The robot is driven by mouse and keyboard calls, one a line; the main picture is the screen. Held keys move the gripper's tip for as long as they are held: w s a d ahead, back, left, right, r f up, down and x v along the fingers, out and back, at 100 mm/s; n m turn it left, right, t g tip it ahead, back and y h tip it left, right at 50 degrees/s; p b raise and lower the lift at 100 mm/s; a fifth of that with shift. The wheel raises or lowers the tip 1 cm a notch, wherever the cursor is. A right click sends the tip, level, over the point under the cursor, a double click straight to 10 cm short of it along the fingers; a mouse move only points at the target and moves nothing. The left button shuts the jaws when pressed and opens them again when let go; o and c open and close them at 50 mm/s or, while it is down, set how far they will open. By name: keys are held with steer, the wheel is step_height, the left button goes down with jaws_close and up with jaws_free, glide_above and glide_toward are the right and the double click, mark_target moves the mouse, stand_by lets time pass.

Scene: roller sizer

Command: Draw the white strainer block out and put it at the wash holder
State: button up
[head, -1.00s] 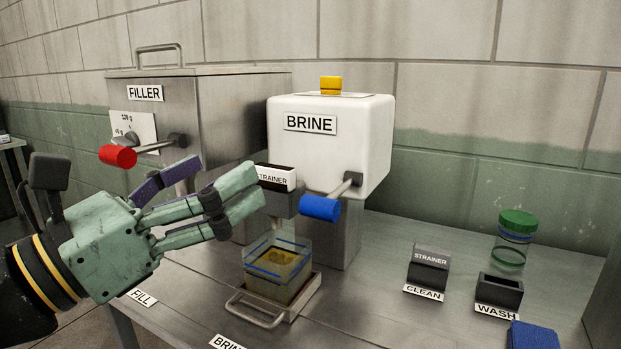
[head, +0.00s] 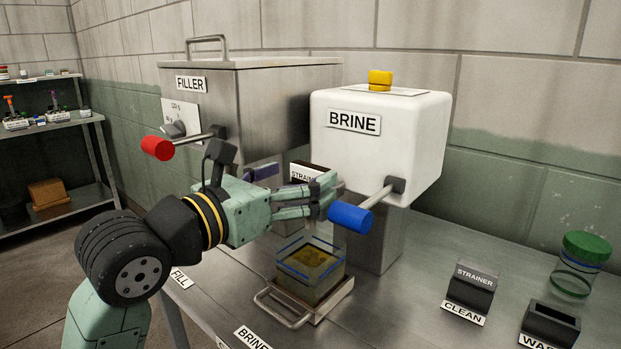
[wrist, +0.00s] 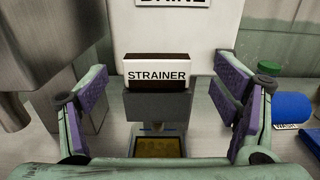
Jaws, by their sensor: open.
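The white strainer block (wrist: 157,76), labelled STRAINER, has a dark top and sits in the grey housing (wrist: 158,108) on the front of the brine machine. In the head view the strainer block (head: 303,176) is partly hidden by my fingers. My gripper (head: 325,195) is in front of it; in the wrist view its purple-padded fingers (wrist: 165,95) stand wide apart on either side of the block, apart from it. The wash holder (head: 550,325) is an empty dark box at the lower right, its WASH label cut by the frame edge.
A blue-handled lever (head: 351,217) sticks out right beside my fingers. A square jar (head: 312,285) stands on a drip tray under the housing. The clean holder (head: 470,287) bears a grey STRAINER block. A green-lidded jar (head: 580,265) stands behind the wash holder.

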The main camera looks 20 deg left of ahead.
mark_target(311, 166)
steer(key=shift+p+x, duration=0.6)
steer(key=shift+x, duration=1.35)
steer(key=shift+a, duration=0.15)
steer(key=shift+c, duration=0.4)
steer(key=c, duration=1.2)
steer(key=shift+r, duration=0.1)
steer(key=shift+r+p, duration=0.4)
steer(key=shift+r, duration=0.15)
step_height(311, 166, up, 7)
steer(key=p, duration=0.3)
steer(key=shift+f+p, duration=0.2)
steer(key=shift+p, duration=0.15)
steer(key=b+v, duration=0.1)
steer(key=v, duration=0.5)
steer(key=b+v, duration=0.2)
steer(key=v, duration=0.4)
steer(key=b+v, duration=0.2)
steer(key=v, duration=0.4)
steer(key=shift+f, duration=0.4)
